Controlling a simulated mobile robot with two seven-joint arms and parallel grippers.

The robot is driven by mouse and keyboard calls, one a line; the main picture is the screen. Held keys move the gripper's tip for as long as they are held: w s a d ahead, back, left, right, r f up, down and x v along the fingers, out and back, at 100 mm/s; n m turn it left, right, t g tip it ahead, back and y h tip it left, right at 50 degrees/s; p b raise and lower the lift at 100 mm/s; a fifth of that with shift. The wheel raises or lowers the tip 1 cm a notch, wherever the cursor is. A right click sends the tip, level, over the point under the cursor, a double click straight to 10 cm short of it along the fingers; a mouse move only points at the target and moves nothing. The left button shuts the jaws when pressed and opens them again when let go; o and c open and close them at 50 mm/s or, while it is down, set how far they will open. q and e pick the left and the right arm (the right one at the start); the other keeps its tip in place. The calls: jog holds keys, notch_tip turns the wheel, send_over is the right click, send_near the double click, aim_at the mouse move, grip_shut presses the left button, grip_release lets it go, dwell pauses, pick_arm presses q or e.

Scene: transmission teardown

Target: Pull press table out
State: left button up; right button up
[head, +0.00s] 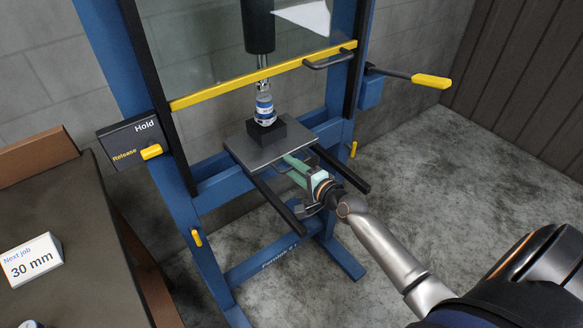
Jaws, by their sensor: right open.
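The press table (245,153) is a flat grey plate inside the blue press frame, with two dark rails sticking out in front of it. A black block (284,138) sits on the plate, with a blue and white cylindrical part (264,108) above it, under the black ram (258,27). My right gripper (294,170) is open at the front edge of the plate, between the rails. Its green fingers reach toward the plate's front; whether they touch it, or have a handle between them, I cannot tell. My left gripper is out of view.
A yellow-edged clear guard (262,76) with a dark handle spans the frame above the table. A Hold/Release panel (134,140) with a yellow lever is at left; a yellow-gripped lever (431,81) juts right. A bench (70,235) bears a "30 mm" card (31,260). The floor at right is clear.

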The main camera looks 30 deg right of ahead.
jog(key=shift+w+a, duration=0.1)
jog(key=shift+w, duration=0.3)
grip_shut()
dwell(1.3)
